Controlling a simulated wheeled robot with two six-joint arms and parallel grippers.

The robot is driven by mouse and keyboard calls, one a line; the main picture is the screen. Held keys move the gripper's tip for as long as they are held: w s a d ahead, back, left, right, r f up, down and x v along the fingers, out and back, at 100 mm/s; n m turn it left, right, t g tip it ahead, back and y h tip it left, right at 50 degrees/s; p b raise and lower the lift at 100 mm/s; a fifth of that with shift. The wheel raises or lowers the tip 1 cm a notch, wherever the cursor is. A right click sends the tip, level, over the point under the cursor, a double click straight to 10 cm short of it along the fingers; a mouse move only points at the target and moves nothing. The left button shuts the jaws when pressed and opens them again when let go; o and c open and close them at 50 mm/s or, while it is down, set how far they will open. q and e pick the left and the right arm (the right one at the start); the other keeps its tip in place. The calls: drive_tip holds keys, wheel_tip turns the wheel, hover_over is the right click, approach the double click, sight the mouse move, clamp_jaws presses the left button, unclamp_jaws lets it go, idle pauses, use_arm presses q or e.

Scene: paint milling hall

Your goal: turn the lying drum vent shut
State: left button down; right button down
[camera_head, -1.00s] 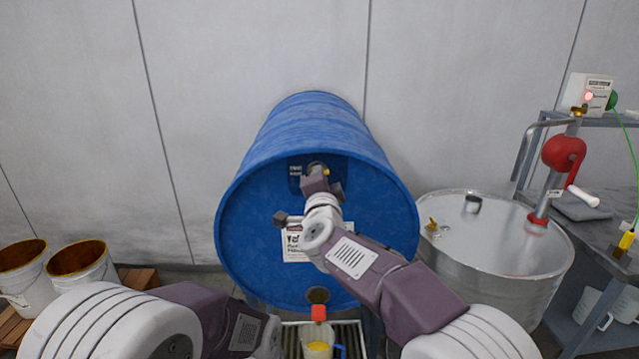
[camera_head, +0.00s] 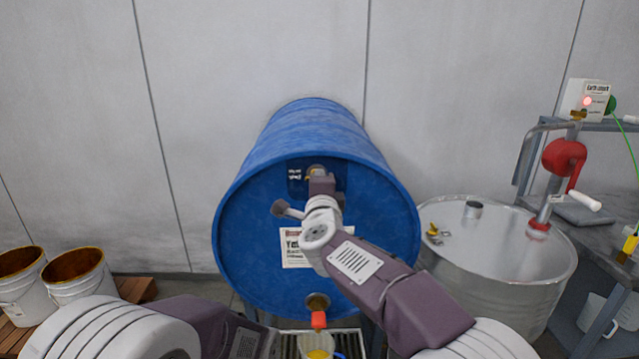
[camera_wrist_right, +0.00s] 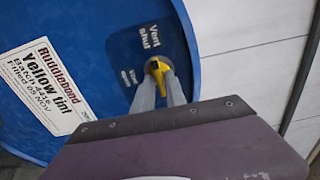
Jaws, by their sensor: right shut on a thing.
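The blue drum (camera_head: 250,225) lies on its side with its round end facing me; its label reads "Yellow tint" in the right wrist view (camera_wrist_right: 45,85). The small yellow vent handle (camera_wrist_right: 158,72) sits high on the drum end, beside the printed words "Vent shut" and a smaller second marking. My right gripper (camera_wrist_right: 160,85) is shut on the handle, one finger on each side. In the head view the right gripper (camera_head: 319,183) hides most of the vent (camera_head: 316,170). My left gripper is out of view; only its arm shows at bottom left.
Below the drum end are a red-handled tap (camera_head: 319,320) and a container with yellow liquid (camera_head: 319,353). Two buckets (camera_head: 75,275) stand left.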

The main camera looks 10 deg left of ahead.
drive_tip(key=shift+f, duration=0.15)
drive_tip(key=c, duration=1.5)
unclamp_jaws()
drive_tip(key=shift+c, duration=0.2)
drive_tip(key=b+v, duration=0.2)
drive_tip(key=v, duration=0.7)
drive_tip(key=shift+d, duration=0.1)
